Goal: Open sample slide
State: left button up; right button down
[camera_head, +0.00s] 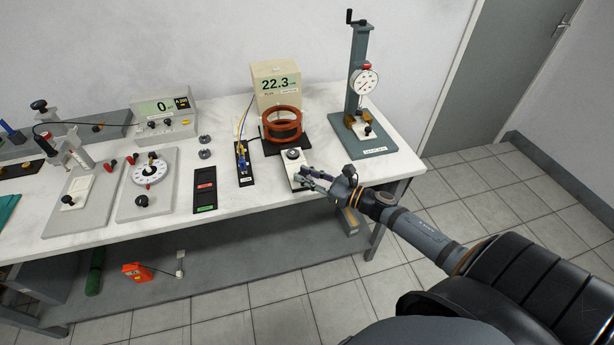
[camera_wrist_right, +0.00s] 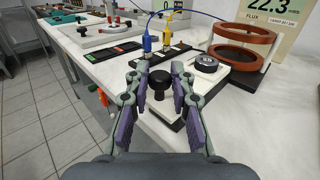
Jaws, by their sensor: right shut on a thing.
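The sample slide is a pale flat block (camera_head: 290,167) near the front right of the bench, with a round black cap (camera_head: 293,153) on its far part. In the right wrist view the cap (camera_wrist_right: 206,64) and a black knob (camera_wrist_right: 159,77) at the near end both show. My right gripper (camera_head: 307,178) reaches in from the right at the bench's front edge. In the wrist view its fingers (camera_wrist_right: 160,84) stand on both sides of the black knob, shut on it. In the head view the fingers hide the knob. My left gripper is not in view.
Copper-red coils (camera_head: 281,125) stand behind the slide, before a meter box (camera_head: 278,84) reading 22.3. A blue-and-yellow wired probe stand (camera_head: 243,165) is left of it. A dial gauge stand (camera_head: 362,120) is at the right. Bare bench lies between the slide and this stand.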

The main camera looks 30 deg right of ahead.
jog(key=shift+w, duration=0.15)
jog(key=c, duration=1.6)
grip_release()
jog(key=o, duration=0.5)
jog(key=shift+c, duration=0.2)
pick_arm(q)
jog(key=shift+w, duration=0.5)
pick_arm(e)
jog(key=v, duration=1.2)
jog(key=shift+d, duration=0.15)
